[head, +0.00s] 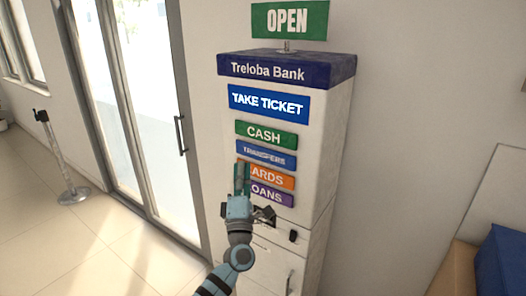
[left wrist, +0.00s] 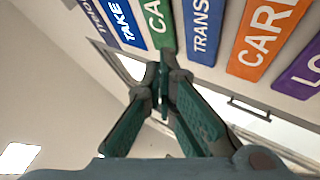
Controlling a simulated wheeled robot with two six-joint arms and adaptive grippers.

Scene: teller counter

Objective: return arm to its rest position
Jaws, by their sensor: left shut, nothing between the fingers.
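My left gripper (head: 241,178) is raised in front of the ticket machine (head: 318,130), its fingers pointing up and covering part of the lower buttons. It is shut and empty; in the left wrist view the green fingers (left wrist: 162,85) meet at their tips. The machine has a green CASH button (head: 266,135), a blue TRANSFERS button (head: 266,155), an orange CARDS button (head: 275,178) and a purple LOANS button (head: 277,197). The left ends of the CARDS and LOANS labels are hidden behind the gripper. I cannot tell whether the fingers touch the panel. My right gripper is not in view.
A glass door (head: 145,110) stands left of the machine, and a barrier post (head: 62,160) stands on the open tiled floor (head: 110,240). A blue box-like object (head: 502,260) is at the lower right. An OPEN sign (head: 289,20) tops the machine.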

